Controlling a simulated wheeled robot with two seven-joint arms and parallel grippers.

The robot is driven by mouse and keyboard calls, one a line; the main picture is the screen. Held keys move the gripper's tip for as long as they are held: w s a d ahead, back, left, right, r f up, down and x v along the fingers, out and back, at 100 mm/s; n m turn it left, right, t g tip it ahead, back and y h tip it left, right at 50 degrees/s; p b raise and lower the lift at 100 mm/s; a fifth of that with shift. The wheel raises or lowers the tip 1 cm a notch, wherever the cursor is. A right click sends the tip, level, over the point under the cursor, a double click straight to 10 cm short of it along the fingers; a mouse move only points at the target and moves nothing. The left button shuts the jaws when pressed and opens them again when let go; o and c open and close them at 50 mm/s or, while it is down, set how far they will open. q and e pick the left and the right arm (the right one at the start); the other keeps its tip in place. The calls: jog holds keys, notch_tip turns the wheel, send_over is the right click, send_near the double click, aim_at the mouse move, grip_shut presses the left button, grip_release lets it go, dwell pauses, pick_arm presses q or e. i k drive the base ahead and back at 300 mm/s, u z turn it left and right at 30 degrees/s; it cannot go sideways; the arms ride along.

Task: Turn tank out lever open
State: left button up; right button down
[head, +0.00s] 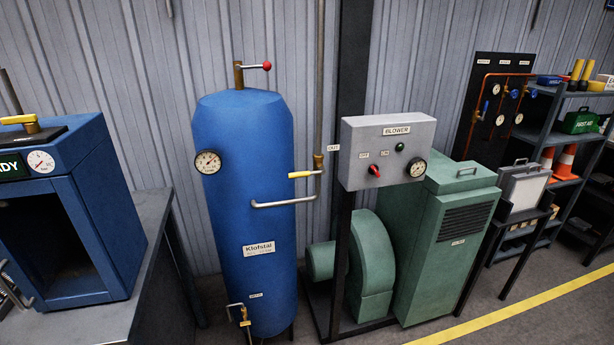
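The tall blue tank (248,225) stands left of centre, with a round gauge (207,161) on its left side. A pipe (285,203) leaves its right side, bends and runs up the wall. A lever with a yellow grip (302,174) sits on a brass valve on this pipe, near a small OUT label (333,147). The lever points left, roughly level and across the upright pipe. Neither of my grippers is in view, and nothing touches the lever.
The grey BLOWER panel (385,150) and green blower (445,240) stand close on the right. A blue cabinet (95,215) on a bench stands left.

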aim_at(306, 174)
jog(key=k, duration=0.65)
jog(key=z, duration=0.5)
jog(key=i, duration=1.6)
jog(key=u, duration=0.5)
